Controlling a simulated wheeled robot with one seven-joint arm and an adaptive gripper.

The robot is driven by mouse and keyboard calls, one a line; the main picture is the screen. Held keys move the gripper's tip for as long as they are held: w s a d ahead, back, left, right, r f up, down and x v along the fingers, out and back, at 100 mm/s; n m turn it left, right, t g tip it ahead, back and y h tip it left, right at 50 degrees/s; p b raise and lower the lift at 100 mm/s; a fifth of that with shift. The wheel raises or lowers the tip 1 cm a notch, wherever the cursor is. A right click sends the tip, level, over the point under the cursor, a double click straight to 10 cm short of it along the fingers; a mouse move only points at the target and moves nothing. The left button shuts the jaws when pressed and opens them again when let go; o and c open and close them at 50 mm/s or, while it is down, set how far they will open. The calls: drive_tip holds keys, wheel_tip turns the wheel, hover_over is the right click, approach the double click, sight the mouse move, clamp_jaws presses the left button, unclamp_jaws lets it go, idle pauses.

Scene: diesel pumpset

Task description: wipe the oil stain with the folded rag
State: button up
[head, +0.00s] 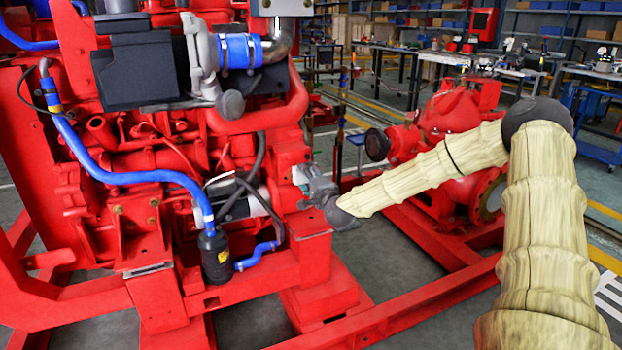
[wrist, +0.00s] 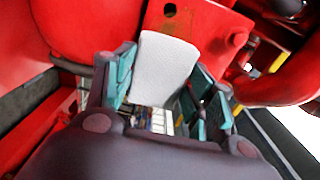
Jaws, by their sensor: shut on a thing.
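My gripper (head: 308,180) is at the right side of the red engine in the head view, close to its red metal parts. In the wrist view my gripper (wrist: 163,80) has its teal-padded fingers on either side of a pale grey-white folded rag (wrist: 165,62), shut on it. The rag's far edge lies close to a red plate (wrist: 195,22); I cannot tell whether they touch. The rag is not clear in the head view.
The red engine (head: 140,150) with blue hoses fills the left. A red pump (head: 440,130) stands to the right on the red base frame (head: 400,310). In the wrist view, red parts crowd both sides of my gripper. Benches and shelves stand far behind.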

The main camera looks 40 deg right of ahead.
drive_tip(key=shift+w+a+b, duration=0.2)
drive_tip(key=shift+w+a, duration=0.05)
drive_tip(key=shift+a, duration=0.85)
drive_tip(key=shift+w+a+b, duration=0.25)
drive_tip(key=shift+w+a, duration=0.05)
drive_tip(key=shift+a, duration=0.85)
drive_tip(key=shift+w+a+b, duration=0.2)
drive_tip(key=shift+w+a, duration=0.05)
drive_tip(key=shift+a, duration=0.85)
drive_tip(key=shift+s, duration=0.1)
drive_tip(key=shift+s+p, duration=0.3)
drive_tip(key=shift+s, duration=0.2)
drive_tip(key=shift+p+v, duration=0.85)
drive_tip(key=shift+v, duration=1.65)
drive_tip(key=p+v, duration=0.1)
drive_tip(key=v, duration=0.2)
drive_tip(key=shift+w, duration=0.15)
